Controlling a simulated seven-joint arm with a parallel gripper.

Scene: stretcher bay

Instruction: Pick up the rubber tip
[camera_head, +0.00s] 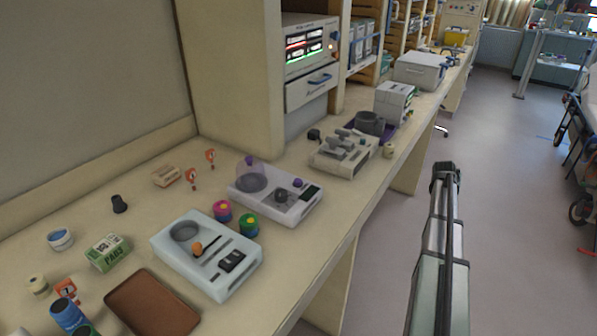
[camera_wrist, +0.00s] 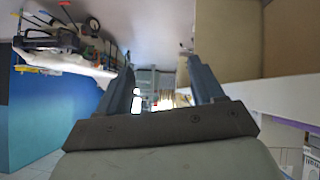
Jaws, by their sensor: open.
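A small dark grey, flared piece that looks like the rubber tip (camera_head: 119,204) stands on the bench at the left in the head view, behind the green-and-white box. My gripper (camera_head: 446,170) is far to its right, held out over the aisle beyond the bench edge. In the wrist view my gripper (camera_wrist: 160,66) shows two fingers spread apart with nothing between them. The rubber tip cannot be made out in the wrist view.
The bench (camera_head: 325,232) holds a white tray device (camera_head: 185,268), a brown tray (camera_head: 150,305), a PADS box (camera_head: 107,252), a white-and-blue roll (camera_head: 60,239) and orange-marked tags (camera_head: 192,178). A wall panel stands behind. Bench surface around the dark piece is clear.

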